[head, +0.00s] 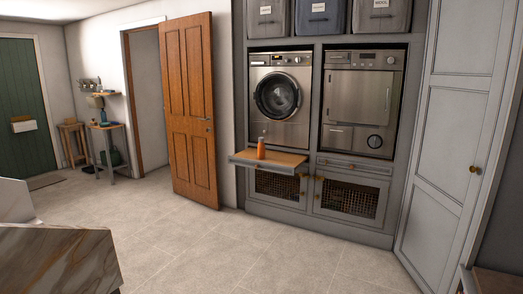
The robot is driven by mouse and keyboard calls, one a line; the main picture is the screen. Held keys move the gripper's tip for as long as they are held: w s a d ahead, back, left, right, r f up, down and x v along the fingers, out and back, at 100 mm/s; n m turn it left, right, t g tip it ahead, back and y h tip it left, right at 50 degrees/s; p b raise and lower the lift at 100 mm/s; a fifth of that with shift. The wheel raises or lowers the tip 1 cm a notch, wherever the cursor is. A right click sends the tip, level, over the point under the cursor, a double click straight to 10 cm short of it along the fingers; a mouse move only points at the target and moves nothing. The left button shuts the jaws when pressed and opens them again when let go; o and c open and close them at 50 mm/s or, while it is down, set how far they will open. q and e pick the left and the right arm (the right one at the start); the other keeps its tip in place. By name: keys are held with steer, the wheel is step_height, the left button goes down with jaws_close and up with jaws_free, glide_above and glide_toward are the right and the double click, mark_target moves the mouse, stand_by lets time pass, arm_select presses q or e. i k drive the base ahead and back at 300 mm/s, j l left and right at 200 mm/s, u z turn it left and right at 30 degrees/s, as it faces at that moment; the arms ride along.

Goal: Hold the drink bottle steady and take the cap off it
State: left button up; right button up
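An orange drink bottle (261,148) stands upright on a pulled-out wooden shelf (284,159) below the washing machine, some way off across the room. It looks orange from top to bottom, and its cap is too small to make out. Neither of my grippers is in the head view.
A washing machine (279,98) and a second appliance (359,103) sit in a grey cabinet. A brown door (191,108) stands open to the left. A marble-sided block (60,262) fills the lower left corner. The tiled floor (235,250) between is clear.

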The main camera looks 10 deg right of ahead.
mark_target(260, 146)
steer(key=i+l+z, duration=0.35)
steer(key=i, duration=0.3)
steer(key=i+l+z, duration=0.1)
steer(key=i+z, duration=0.25)
steer(key=i, duration=0.35)
steer(key=i+j+z, duration=0.1)
steer(key=i+z, duration=0.25)
steer(key=i, duration=0.3)
steer(key=i+l, duration=0.1)
steer(key=i, duration=0.85)
steer(key=i+l, duration=0.1)
steer(key=i, duration=0.9)
